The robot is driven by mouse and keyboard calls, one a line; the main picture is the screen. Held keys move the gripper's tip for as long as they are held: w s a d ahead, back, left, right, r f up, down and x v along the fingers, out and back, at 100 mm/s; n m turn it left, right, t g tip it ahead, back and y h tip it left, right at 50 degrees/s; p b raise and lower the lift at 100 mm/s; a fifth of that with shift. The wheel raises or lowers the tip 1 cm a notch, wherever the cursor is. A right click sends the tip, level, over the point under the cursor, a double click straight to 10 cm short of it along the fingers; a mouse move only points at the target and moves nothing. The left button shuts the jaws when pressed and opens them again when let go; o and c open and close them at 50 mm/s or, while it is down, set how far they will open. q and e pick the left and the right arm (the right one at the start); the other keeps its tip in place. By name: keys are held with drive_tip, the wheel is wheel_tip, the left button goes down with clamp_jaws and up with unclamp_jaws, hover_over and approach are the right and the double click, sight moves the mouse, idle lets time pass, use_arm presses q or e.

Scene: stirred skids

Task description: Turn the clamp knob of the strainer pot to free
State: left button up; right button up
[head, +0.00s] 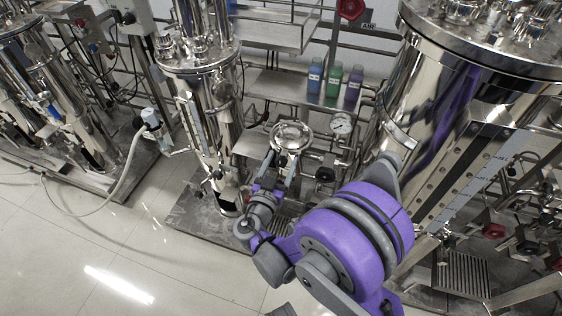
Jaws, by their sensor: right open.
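The strainer pot (291,135) is a small shiny steel vessel with a round domed lid, standing in the pipework between the two large steel tanks. Its clamp knob is too small or too covered by my right arm to make out, so I cannot tell how it is turned. My right gripper (283,162) is open just below and in front of the pot's lid. Whether its fingers touch anything is unclear. My purple and grey right arm hides the area below the pot.
A pressure gauge (341,124) and piping sit right of the pot. Blue, green and purple bottles (334,80) stand on a shelf behind it. A large tank (430,75) rises on the right and a slimmer vessel (205,100) on the left. The floor (110,240) at front left is clear.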

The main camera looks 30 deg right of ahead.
drive_tip(key=shift+c, duration=0.3)
clamp_jaws()
drive_tip(key=shift+n, duration=0.4)
drive_tip(key=n, duration=0.4)
drive_tip(key=shift+n, duration=0.4)
drive_tip(key=n, duration=0.5)
drive_tip(key=shift+b, duration=0.35)
drive_tip(key=n, duration=0.5)
drive_tip(key=shift+n, duration=0.4)
drive_tip(key=n, duration=0.5)
drive_tip(key=shift+n+b, duration=0.3)
drive_tip(key=shift+b, duration=0.05)
